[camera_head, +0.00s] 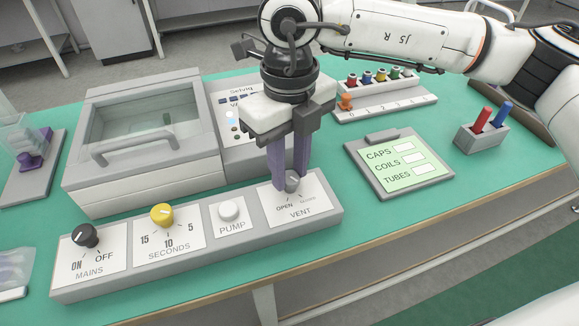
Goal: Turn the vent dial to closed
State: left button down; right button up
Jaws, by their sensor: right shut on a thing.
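The vent dial (292,184) is a small grey knob on the right end of a grey control panel (195,262). Its plate is marked OPEN on the left; the other mark is small and partly unreadable. My right gripper (290,177) comes down from above, its two purple fingers shut on the vent dial. The fingers hide much of the dial, so I cannot tell where it points. My left gripper is not in view.
The panel also carries a black mains dial (85,235), a yellow seconds dial (162,215) and a white pump button (229,210). Behind stands a lidded machine (140,140).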

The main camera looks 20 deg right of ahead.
aim_at(290, 176)
dwell(0.3)
jog(key=o, duration=1.1)
jog(key=shift+c, duration=0.2)
notch_tip(290, 176, up, 10)
jog(key=shift+r+p, duration=0.2)
jog(key=shift+p, duration=0.1)
jog(key=shift+r, duration=0.1)
